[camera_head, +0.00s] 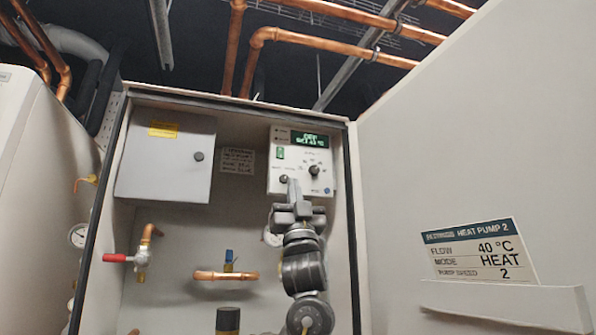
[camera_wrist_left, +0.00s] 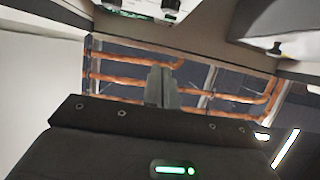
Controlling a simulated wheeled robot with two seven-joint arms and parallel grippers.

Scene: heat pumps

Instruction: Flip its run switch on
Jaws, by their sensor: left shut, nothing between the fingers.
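The white control panel (camera_head: 324,186) hangs at the upper right inside the open cabinet. Its display (camera_head: 310,139) is lit green; the top line appears to read OFF. A dark round dial (camera_head: 314,170) is on its right half. A small dark knob or switch (camera_head: 284,179) sits at its lower left; its label and position are too small to read. My left gripper (camera_head: 293,190) is shut and empty, its tips at the panel's lower left, close to that switch. I cannot tell whether they touch. The left wrist view shows the shut fingers (camera_wrist_left: 161,86). My right gripper is not in view.
A grey box (camera_head: 165,160) with a round knob is left of the panel. A red-handled valve (camera_head: 116,258) and copper pipe (camera_head: 226,275) sit lower. The open door (camera_head: 455,150) stands at right, with a card (camera_head: 480,252) reading HEAT PUMP 2, flow 40 °C, HEAT, speed 2.

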